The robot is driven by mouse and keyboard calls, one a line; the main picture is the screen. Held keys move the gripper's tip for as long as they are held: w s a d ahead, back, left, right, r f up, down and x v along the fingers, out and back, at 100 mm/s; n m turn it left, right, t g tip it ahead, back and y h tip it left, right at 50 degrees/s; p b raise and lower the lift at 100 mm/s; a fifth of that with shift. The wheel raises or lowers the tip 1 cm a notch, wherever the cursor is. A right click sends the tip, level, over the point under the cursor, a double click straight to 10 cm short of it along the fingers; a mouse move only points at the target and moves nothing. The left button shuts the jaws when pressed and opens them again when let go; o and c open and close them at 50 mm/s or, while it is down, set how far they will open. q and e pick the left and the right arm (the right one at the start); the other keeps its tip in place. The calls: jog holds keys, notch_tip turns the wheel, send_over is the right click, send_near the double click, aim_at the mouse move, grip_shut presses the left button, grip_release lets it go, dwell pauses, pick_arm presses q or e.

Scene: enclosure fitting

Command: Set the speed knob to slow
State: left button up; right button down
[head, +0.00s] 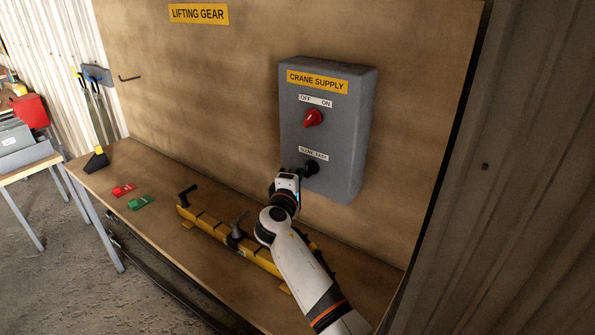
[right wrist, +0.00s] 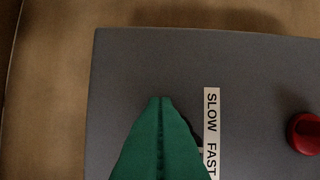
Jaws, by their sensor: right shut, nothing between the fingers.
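The grey crane supply box (head: 352,150) is mounted on the wooden board. Its black speed knob (head: 312,168) sits just below the SLOW/FAST label (head: 314,154); which way it points is not clear. My right gripper (head: 303,173) is at the knob's left side, close to it; contact cannot be told. In the right wrist view its green fingers (right wrist: 160,105) are shut with nothing between them. They hide most of the knob there, beside the label (right wrist: 212,130). My left gripper is not in view.
A red knob (head: 313,118) sits higher on the box, under the OFF/ON label. A yellow beam (head: 206,221) with dark fittings lies on the bench below my right arm. Red (head: 123,190) and green (head: 141,202) pieces lie on the bench's left part, with bare space around them.

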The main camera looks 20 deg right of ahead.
jog(key=shift+s+d+f, duration=0.1)
jog(key=shift+d+f, duration=0.05)
jog(key=shift+f, duration=0.1)
dwell(0.4)
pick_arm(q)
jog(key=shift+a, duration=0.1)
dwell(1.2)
